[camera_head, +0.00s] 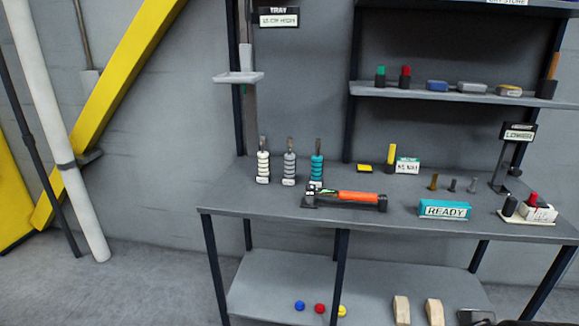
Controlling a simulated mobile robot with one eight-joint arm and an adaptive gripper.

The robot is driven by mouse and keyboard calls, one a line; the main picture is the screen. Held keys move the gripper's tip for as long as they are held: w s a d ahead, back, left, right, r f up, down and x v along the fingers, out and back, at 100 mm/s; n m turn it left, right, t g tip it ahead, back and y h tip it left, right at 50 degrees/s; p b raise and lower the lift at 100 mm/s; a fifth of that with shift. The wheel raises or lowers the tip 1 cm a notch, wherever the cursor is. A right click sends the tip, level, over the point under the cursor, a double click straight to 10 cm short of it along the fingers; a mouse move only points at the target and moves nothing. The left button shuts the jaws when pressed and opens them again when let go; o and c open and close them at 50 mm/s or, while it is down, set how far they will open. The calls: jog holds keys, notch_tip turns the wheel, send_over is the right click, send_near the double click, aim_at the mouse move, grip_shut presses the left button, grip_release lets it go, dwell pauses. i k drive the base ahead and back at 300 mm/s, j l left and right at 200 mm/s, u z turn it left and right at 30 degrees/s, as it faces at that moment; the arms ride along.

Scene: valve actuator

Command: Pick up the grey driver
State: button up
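The grey driver (289,167) stands upright on the bench top (235,195), its ribbed grey handle below and a thin shaft pointing up. It is the middle one of three similar drivers in a row. A white driver (263,167) stands just left of it and a teal driver (317,166) just right, with small gaps between. My gripper is not in view, and nothing is seen touching the grey driver.
An orange cylinder (358,197) on a black base lies in front of the teal driver. A teal READY block (444,209) is further right. A small white tray (238,78) juts out above the drivers' left. A shelf (415,95) spans the upper right. Bench front-left is clear.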

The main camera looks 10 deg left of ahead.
aim_at(290, 177)
jog(key=i+j+z, duration=0.45)
jog(key=i+j, duration=0.5)
jog(key=i, duration=0.05)
